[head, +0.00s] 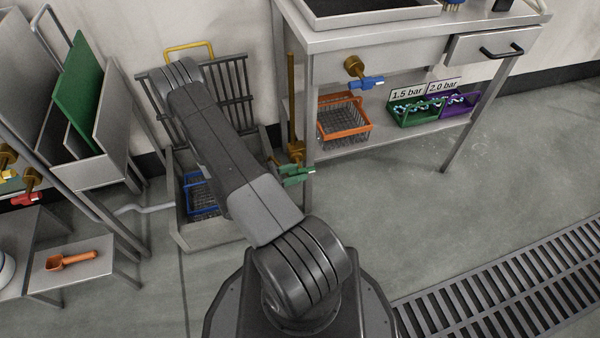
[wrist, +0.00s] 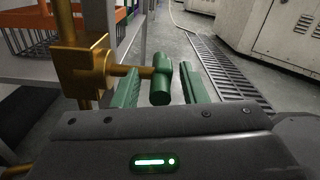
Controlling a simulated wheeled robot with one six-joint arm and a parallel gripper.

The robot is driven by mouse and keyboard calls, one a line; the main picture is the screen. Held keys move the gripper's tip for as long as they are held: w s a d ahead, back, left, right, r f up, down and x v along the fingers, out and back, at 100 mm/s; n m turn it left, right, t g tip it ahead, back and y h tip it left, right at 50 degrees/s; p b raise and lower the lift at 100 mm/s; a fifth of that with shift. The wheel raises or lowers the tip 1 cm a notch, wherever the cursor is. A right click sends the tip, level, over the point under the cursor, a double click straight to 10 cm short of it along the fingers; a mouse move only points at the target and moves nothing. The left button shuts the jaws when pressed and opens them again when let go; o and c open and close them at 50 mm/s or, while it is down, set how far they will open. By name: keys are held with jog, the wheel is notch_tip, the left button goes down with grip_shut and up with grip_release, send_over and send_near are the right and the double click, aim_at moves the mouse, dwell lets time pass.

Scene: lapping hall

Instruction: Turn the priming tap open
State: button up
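A tap with a green handle (wrist: 161,80) sits on a brass body (wrist: 85,68) on an upright brass pipe. In the head view the green handle (head: 299,170) is low on the brass pipe (head: 291,100), beside the bench leg. My gripper (wrist: 160,88) is open in the wrist view, with one green finger on each side of the handle. A gap shows between the handle and the right finger, and a narrower one on the left. In the head view my arm hides most of the gripper. No label shows which tap is the priming tap.
A blue-handled tap (head: 366,83) hangs under the bench, and a red-handled tap (head: 27,198) is at far left. An orange basket (head: 343,118) and a green crate (head: 413,111) stand on the bench's lower shelf. A floor grating (head: 510,290) runs at right; floor between is clear.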

jog(key=shift+w+d, duration=0.2)
jog(key=shift+d, duration=0.5)
grip_shut()
jog(key=shift+f+b, duration=0.3)
jog(key=shift+b, duration=0.4)
jog(key=shift+f+t+h+b, duration=0.1)
jog(key=shift+t+h+b, duration=0.3)
jog(key=shift+h+b, duration=1.35)
jog(key=shift+h, duration=0.05)
jog(key=shift+r+t+h, duration=0.3)
